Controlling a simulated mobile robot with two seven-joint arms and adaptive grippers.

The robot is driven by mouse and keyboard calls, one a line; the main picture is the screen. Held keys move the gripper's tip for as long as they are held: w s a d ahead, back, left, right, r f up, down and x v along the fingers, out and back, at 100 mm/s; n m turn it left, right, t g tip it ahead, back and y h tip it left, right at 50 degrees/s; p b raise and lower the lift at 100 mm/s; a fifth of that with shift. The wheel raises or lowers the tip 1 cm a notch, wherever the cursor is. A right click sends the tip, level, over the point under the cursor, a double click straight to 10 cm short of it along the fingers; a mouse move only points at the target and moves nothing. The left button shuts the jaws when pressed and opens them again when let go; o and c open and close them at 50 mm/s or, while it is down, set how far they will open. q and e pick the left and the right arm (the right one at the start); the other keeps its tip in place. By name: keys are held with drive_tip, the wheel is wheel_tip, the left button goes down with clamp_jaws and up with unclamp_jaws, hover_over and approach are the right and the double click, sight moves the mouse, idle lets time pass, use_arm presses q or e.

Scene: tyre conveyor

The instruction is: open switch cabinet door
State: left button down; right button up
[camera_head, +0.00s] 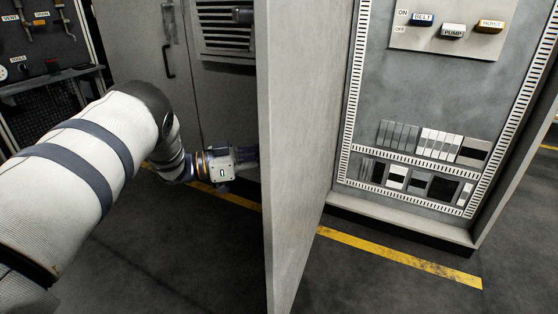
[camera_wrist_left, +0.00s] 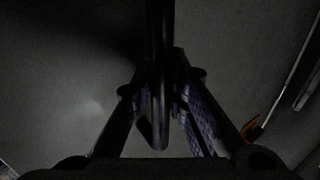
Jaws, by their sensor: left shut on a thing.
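The switch cabinet door (camera_head: 297,150) stands wide open, seen nearly edge-on in the head view. The open cabinet (camera_head: 425,90) is to its right, with its inside panel showing. My left gripper (camera_head: 245,158) is at the left, outer side of the door, and its fingertips are partly hidden in shadow there. In the dark left wrist view, my left gripper (camera_wrist_left: 163,105) is shut on a dark upright bar handle (camera_wrist_left: 159,50) in front of the grey door face (camera_wrist_left: 75,75). My right gripper is in neither view.
Switches labelled BELT (camera_head: 423,19), PUMP (camera_head: 453,31) and HOIST (camera_head: 491,26) sit on the inside panel. A closed grey cabinet (camera_head: 140,45) stands behind my left arm. A tool rack (camera_head: 45,50) is at the far left. A yellow line (camera_head: 400,258) crosses the dark floor.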

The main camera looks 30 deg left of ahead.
use_arm(q)
drive_tip(key=shift+s+a+f, duration=0.15)
drive_tip(key=shift+a, duration=0.4)
drive_tip(key=shift+s+a+f, duration=0.15)
drive_tip(key=shift+a, duration=0.35)
drive_tip(key=c, duration=1.8)
unclamp_jaws()
drive_tip(key=shift+o, duration=1.2)
drive_tip(key=shift+r, duration=0.2)
drive_tip(key=v, duration=1.2)
